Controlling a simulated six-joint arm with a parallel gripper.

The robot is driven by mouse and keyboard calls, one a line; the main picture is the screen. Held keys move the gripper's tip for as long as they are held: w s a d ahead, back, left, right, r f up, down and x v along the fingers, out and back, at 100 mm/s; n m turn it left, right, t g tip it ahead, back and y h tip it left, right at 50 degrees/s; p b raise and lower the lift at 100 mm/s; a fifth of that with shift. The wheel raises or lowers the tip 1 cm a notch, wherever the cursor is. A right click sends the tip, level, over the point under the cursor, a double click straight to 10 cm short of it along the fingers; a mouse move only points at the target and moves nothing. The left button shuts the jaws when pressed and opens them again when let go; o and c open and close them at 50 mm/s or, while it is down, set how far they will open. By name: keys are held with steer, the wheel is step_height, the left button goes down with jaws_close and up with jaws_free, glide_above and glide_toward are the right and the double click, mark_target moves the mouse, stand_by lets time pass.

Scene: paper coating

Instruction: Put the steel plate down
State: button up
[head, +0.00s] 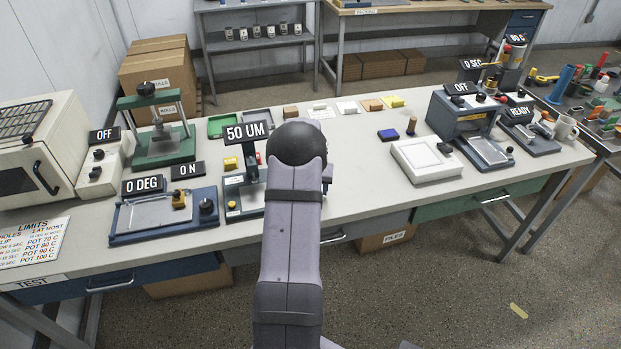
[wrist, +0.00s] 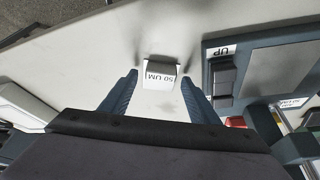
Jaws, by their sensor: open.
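A small pale block (wrist: 161,69) with a white face marked 50 UM sits on the light bench top in the wrist view. I take it to be the steel plate, but cannot be sure. My gripper (wrist: 160,77) is open, with its two dark fingers on either side of the block and a gap at each side. In the head view my arm hides the gripper and this block. A gauge (head: 247,191) under a 50 UM sign stands just left of my arm in the head view.
A blue-grey device marked UP (wrist: 221,77) lies close right of my fingers in the wrist view. In the head view, a flat frame device (head: 165,214) is at the left, a white pad (head: 425,158) at the right.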

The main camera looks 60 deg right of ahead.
steer(key=b+v, duration=0.2)
steer(key=v, duration=0.9)
steer(key=shift+r+b, duration=0.25)
steer(key=shift+b, duration=0.05)
steer(key=shift+a, duration=0.2)
steer(key=w+a+n+y, duration=0.2)
steer(key=w+a+n, duration=0.15)
steer(key=a, duration=1.05)
steer(key=w+a+n+y, duration=0.1)
steer(key=w+a+n, duration=0.3)
steer(key=a, duration=1)
steer(key=s+a+f+n, duration=0.1)
steer(key=s+a+n, duration=0.1)
steer(key=a, duration=0.4)
steer(key=s+a+f+n+g, duration=0.1)
steer(key=s+a+n, duration=0.1)
steer(key=s+a, duration=0.2)
steer(key=s+a+f+n+y, duration=0.1)
steer(key=s+a, duration=0.3)
steer(key=a, duration=0.6)
steer(key=shift+f+n+g, duration=0.35)
steer(key=shift+n+g, duration=0.05)
steer(key=shift+n, duration=0.05)
steer(key=shift+a, duration=0.1)
